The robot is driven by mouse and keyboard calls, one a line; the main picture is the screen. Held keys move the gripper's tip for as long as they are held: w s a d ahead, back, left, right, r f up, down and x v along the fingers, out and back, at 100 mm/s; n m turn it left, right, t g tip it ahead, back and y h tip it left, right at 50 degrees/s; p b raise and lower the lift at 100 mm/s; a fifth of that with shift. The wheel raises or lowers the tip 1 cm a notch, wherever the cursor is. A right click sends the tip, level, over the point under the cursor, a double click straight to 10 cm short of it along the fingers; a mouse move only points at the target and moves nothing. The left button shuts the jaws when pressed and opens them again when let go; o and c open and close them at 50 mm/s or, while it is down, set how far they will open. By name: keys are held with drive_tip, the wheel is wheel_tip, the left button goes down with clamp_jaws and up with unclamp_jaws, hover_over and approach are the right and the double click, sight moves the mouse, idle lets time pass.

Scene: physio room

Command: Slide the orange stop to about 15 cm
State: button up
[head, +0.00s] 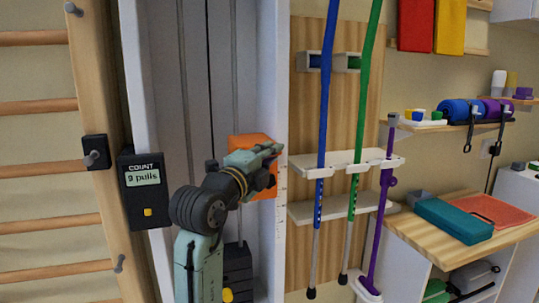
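The orange stop (246,138) is a block on the right side of the tall grey-and-white cabinet, beside its white upright (271,80). Small tick marks show along the upright's edge, but their numbers are too small to read. My gripper (276,149) is in front of the stop and hides its middle. Its fingers point right, toward the upright. I cannot tell whether they touch or hold the stop, or how far apart they are.
A black counter box (145,190) reading "9 pulls" hangs left of the cabinet, beside wooden wall bars (40,170). Right of the upright, blue (324,120) and green (364,110) sticks stand in a white rack (340,162). A wooden table (445,237) stands further right.

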clamp_jaws()
idle(0.3)
wheel_tip(320, 180, down, 5)
drive_tip(key=b, duration=0.4)
drive_tip(key=shift+r, duration=0.1)
drive_tip(key=shift+o, duration=2.1)
unclamp_jaws()
